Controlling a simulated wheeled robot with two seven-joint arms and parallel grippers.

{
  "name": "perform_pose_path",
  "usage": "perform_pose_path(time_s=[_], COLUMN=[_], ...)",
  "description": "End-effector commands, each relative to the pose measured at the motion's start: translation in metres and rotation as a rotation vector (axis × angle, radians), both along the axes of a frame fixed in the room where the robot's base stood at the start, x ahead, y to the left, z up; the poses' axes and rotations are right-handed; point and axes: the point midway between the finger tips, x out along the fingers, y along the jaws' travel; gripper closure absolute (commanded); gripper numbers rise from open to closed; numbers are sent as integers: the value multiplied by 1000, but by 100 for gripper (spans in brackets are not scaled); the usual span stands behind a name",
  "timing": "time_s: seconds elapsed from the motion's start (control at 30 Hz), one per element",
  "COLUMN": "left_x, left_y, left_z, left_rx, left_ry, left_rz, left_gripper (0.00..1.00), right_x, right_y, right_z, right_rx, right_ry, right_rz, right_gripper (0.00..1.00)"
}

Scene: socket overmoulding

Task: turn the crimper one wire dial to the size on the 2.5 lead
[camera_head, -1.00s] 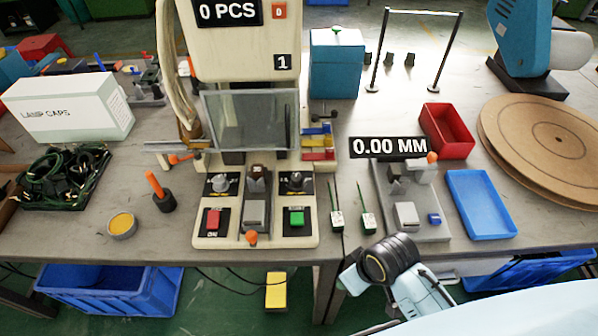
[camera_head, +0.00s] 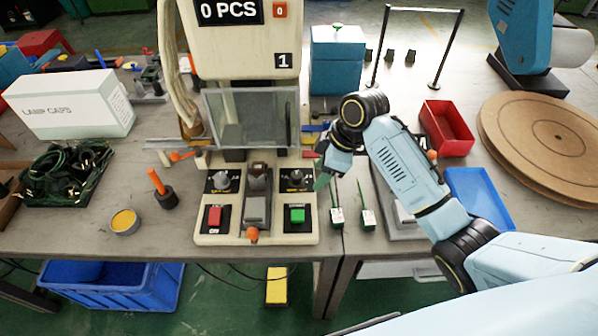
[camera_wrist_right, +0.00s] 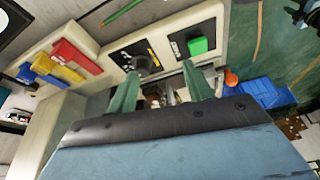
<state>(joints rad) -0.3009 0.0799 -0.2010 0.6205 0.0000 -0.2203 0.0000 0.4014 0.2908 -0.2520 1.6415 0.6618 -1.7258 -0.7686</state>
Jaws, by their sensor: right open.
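Crimper one (camera_head: 236,50) is the cream machine marked "1", with "0 PCS" on its display. My right gripper (camera_head: 321,180) is open and empty, just right of the right dial. In the right wrist view its green fingers (camera_wrist_right: 160,88) point towards the panel with a dial (camera_wrist_right: 142,62).
The base also has a red button (camera_head: 215,217), a green button (camera_head: 297,215) and an orange-tipped lever (camera_head: 253,234). A red tray (camera_head: 447,128) and a blue tray (camera_head: 480,197) lie to the right. My right arm covers much of the gauge.

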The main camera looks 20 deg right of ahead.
Motion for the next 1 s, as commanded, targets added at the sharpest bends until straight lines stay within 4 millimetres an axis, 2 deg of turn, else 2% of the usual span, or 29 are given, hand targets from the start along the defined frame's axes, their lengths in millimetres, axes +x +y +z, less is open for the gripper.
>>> perform_pose_path(time_s=[0.03,0.2,0.37,0.47,0.8,1.0], left_x=[0,0,0,0,0,0], left_y=[0,0,1,1,1,1], left_z=[0,0,-1,-3,-14,-21], left_rx=[0,1,1,1,1,1], left_ry=[0,0,0,1,1,0], left_rz=[0,0,0,1,1,1], left_gripper=[64,64,64,64,64,64], right_x=[17,44,51,52,59,63], right_y=[-5,-12,-12,-7,19,30], right_z=[15,43,47,36,-30,-59], right_rx=[5,29,39,39,39,38], right_ry=[-10,-27,-31,-29,-28,-31], right_rz=[40,136,165,166,165,164], right_gripper=[49,49,49,49,49,49])
